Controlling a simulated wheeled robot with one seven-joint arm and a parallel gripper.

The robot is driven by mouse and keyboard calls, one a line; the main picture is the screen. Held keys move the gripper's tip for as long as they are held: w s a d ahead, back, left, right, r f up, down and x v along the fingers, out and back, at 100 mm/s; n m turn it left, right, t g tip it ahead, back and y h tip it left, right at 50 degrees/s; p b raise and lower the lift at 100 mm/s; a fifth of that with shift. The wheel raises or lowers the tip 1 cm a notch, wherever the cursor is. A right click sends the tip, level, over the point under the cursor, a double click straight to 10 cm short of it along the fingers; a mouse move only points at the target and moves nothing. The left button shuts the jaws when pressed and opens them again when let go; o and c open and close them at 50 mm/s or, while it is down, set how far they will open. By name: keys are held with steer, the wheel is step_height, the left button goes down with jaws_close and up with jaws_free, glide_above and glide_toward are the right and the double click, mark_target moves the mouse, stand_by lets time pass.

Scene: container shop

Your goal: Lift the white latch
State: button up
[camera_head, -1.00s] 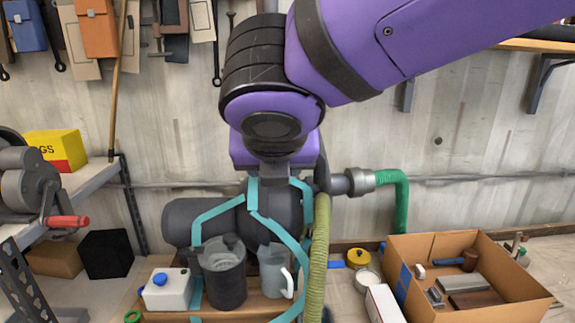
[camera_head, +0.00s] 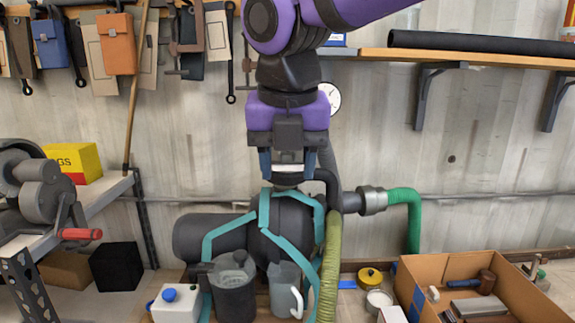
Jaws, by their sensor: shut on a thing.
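My gripper (camera_head: 287,163) points down in the upper middle of the head view, just above the dark horizontal tank (camera_head: 216,236) with turquoise straps. Blue fingers stand on both sides of a small white piece (camera_head: 288,157), which appears to be the white latch, and the gripper is shut on it. A dark part shows just below the white piece, close to the top of the tank. I cannot tell whether it touches the tank. Finer details of the latch are too small to make out.
A dark jug (camera_head: 235,292), a grey pitcher (camera_head: 285,288) and a white canister (camera_head: 177,306) stand before the tank. A green hose (camera_head: 413,218) lies to the right, and an open cardboard box (camera_head: 537,298) at lower right. A wooden shelf (camera_head: 480,60) hangs above right.

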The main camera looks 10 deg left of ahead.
steer(key=shift+r, duration=0.1)
stand_by(0.3)
steer(key=o, duration=0.9)
steer(key=shift+r, duration=0.1)
steer(key=v, duration=1)
steer(key=shift+r, duration=0.3)
